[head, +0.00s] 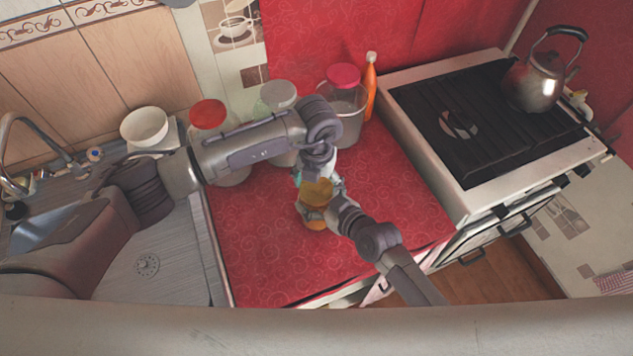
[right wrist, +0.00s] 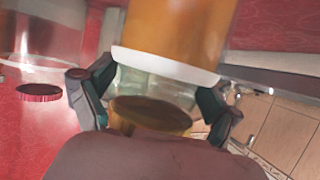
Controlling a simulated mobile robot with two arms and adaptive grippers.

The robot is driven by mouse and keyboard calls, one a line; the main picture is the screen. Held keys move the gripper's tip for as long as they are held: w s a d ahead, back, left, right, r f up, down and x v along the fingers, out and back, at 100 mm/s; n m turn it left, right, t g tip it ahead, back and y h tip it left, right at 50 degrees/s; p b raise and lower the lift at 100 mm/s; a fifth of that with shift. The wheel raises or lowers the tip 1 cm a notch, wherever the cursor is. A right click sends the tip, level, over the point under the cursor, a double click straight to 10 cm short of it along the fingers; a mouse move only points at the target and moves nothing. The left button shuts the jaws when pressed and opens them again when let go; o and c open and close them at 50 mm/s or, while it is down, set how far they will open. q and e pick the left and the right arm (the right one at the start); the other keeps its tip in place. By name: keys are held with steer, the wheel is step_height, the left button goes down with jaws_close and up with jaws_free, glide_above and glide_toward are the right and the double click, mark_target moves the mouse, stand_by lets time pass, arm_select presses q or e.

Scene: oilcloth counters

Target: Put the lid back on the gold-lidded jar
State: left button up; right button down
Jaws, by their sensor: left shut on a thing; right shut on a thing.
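The jar (head: 315,224) has amber contents and stands on the red counter, below where my two arms meet. In the right wrist view the jar (right wrist: 172,30) appears upside down, with a white band and clear glass beyond the amber. My right gripper (right wrist: 152,98) is shut on it, one finger on each side of the glass. The gold lid (head: 317,190) is above the jar, in my left gripper (head: 318,180), which is shut on it. In the right wrist view the lid (right wrist: 150,118) is at the glass end; I cannot tell whether it touches. My left fingertips are mostly hidden.
A red-lidded jar (head: 208,113), a pale-lidded jar (head: 278,95) and a pink-lidded jar (head: 345,100) stand behind my left arm. An orange bottle (head: 370,88) is beside them. The stove (head: 470,120) with a kettle (head: 538,80) is right. The front counter (head: 270,265) is clear.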

arm_select(q)
steer(key=o, duration=1.2)
steer(key=shift+s+f, duration=0.1)
steer(key=shift+f, duration=0.25)
steer(key=shift+c, duration=0.2)
steer(key=shift+r, duration=0.1)
steer(key=shift+r, duration=2.4)
step_height(320, 180, up, 4)
steer(key=n, duration=0.3)
steer(key=shift+f, duration=0.25)
